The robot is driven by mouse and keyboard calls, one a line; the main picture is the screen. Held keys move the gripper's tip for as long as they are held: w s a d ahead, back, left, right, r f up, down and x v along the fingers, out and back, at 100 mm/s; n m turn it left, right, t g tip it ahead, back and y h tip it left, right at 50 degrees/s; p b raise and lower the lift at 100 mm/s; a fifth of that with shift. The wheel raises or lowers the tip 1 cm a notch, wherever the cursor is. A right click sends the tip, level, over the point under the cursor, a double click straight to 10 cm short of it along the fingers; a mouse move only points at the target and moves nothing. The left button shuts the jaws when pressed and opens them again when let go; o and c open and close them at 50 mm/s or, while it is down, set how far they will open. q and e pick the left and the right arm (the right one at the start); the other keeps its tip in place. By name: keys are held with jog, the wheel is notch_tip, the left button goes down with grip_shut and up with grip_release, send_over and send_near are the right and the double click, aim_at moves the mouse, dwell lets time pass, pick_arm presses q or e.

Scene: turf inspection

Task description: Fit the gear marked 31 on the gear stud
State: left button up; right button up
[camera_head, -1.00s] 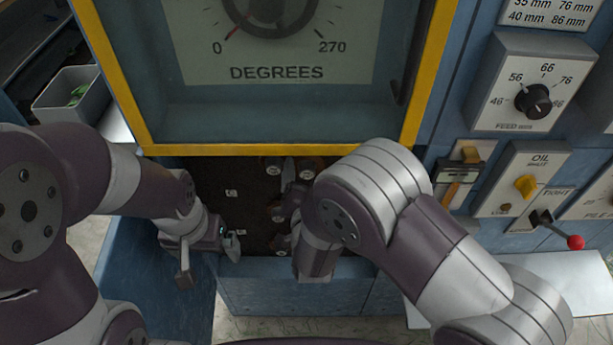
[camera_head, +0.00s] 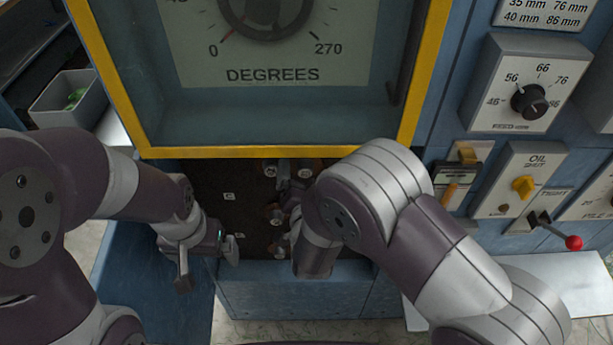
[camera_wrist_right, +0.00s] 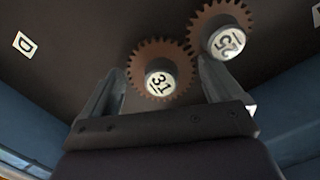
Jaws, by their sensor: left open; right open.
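The gear marked 31 (camera_wrist_right: 143,62) is a brown toothed disc with a pale numbered hub, against the dark panel in the right wrist view. My right gripper (camera_wrist_right: 158,88) is open, with one finger on each side of this gear's hub; I see no clear contact. In the head view my right arm hides most of that gripper. My left gripper (camera_head: 207,262) is open and empty at the lower left of the dark bay. I cannot make out which part is the gear stud.
A second brown gear (camera_wrist_right: 204,22), its number seemingly 25, sits close by the right finger. The bay's dark panel (camera_head: 215,180) carries small white letter plates, one reading D (camera_wrist_right: 24,44). The yellow-framed cover (camera_head: 280,152) overhangs the bay. A red-knobbed lever (camera_head: 573,242) is at right.

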pick_arm(q)
jog(key=shift+f, duration=0.1)
pick_arm(e)
jog(key=s+r, duration=0.1)
jog(key=s, duration=1.1)
jog(key=shift+s+d+r, duration=0.15)
jog(key=shift+s+d, duration=0.2)
